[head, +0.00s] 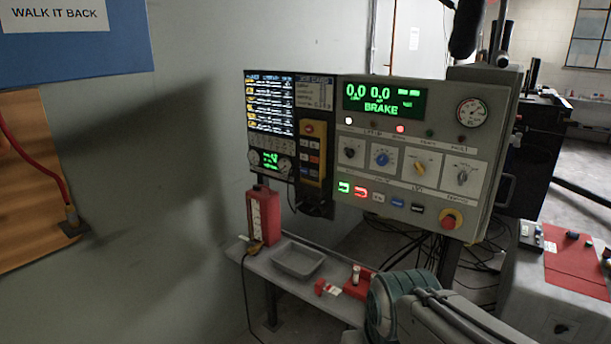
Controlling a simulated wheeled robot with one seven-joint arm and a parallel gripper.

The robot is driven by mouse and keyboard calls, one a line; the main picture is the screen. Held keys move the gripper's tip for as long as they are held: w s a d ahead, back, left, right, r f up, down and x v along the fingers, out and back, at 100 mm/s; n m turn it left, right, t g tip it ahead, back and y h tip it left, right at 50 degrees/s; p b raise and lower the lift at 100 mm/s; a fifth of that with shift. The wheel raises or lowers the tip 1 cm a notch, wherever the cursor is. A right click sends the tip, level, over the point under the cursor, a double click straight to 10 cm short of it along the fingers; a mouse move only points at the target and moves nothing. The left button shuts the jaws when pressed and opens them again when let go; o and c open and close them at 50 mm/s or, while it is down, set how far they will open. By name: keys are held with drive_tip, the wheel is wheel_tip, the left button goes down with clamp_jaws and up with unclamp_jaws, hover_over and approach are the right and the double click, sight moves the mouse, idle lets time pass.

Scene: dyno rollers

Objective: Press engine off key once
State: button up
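A grey control panel (480,130) stands at centre right, its green display (383,102) reading "0.0 0.0" and "BRAKE". A row of small keys runs along its lower part: a green-lit key (344,187), a red-lit key (360,191), a pale key (378,197), a blue key (397,202) and a dark key (417,208). A yellow-edged handset (312,150) with small coloured keys hangs left of the panel. Key labels are too small to read, so I cannot tell which is engine off. My arm shows at bottom right; my gripper is not visible.
A red emergency knob (449,220) sticks out at the panel's lower right. Cables hang behind. A bench with a red mat (575,258) stands right.

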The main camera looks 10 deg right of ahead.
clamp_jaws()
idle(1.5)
